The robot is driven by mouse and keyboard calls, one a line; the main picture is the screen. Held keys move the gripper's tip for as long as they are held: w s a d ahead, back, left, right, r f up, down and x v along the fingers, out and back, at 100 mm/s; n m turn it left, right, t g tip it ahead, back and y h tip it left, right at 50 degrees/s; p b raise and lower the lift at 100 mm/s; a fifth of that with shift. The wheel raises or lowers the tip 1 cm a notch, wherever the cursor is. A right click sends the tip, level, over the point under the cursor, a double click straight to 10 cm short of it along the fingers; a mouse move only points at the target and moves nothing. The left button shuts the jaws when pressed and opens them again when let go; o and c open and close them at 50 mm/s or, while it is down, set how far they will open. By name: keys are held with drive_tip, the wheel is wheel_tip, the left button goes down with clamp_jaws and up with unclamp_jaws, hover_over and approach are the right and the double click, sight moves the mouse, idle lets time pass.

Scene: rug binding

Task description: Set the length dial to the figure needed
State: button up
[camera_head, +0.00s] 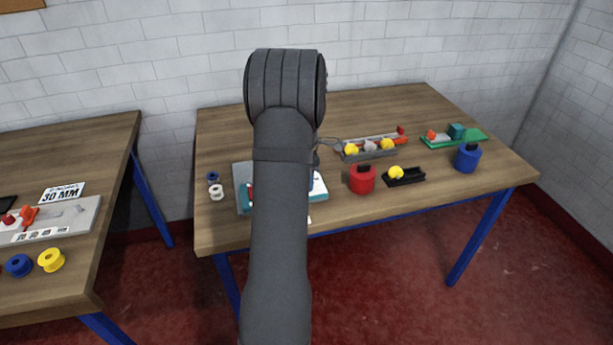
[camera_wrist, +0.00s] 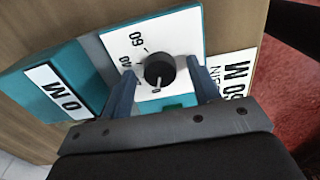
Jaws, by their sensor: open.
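In the wrist view a round black dial knob (camera_wrist: 159,70) sits on a white scale plate (camera_wrist: 180,28) with figures including 60 and 0. A pale mark on the knob seems to point toward the 0. My gripper (camera_wrist: 161,68) is open, with one finger on each side of the knob; I cannot tell whether they touch it. The plate is on a teal and grey unit (camera_wrist: 75,52), which shows partly behind my arm in the head view (camera_head: 319,190). A white card reading 30 MM (camera_head: 62,193) lies on the left table.

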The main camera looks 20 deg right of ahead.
drive_tip(key=c, duration=1)
